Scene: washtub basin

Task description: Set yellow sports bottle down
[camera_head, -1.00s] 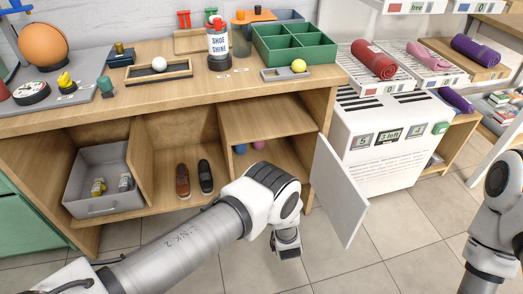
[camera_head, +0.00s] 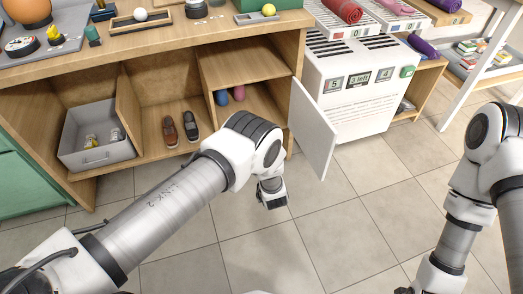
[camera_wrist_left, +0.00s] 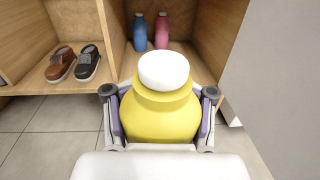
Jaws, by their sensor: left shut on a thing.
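In the left wrist view my left gripper (camera_wrist_left: 160,112) is shut on the yellow sports bottle (camera_wrist_left: 160,120), which has a white cap. The bottle's cap end points toward the open cupboard compartment. In the head view the bottle is hidden behind my left wrist, and only the back of my left gripper (camera_head: 272,193) shows in front of the compartment. A blue bottle (camera_wrist_left: 140,32) and a pink bottle (camera_wrist_left: 162,31) stand inside the compartment; they also show in the head view, blue (camera_head: 221,97) and pink (camera_head: 239,93). My right gripper is mostly cut off at the bottom edge.
An open white door (camera_head: 313,128) stands to the right of the compartment. Brown and black shoes (camera_head: 170,131) sit in the neighbouring compartment, with a grey drawer (camera_head: 95,157) further left. A white vending unit (camera_head: 355,90) stands at right. The tiled floor in front is clear.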

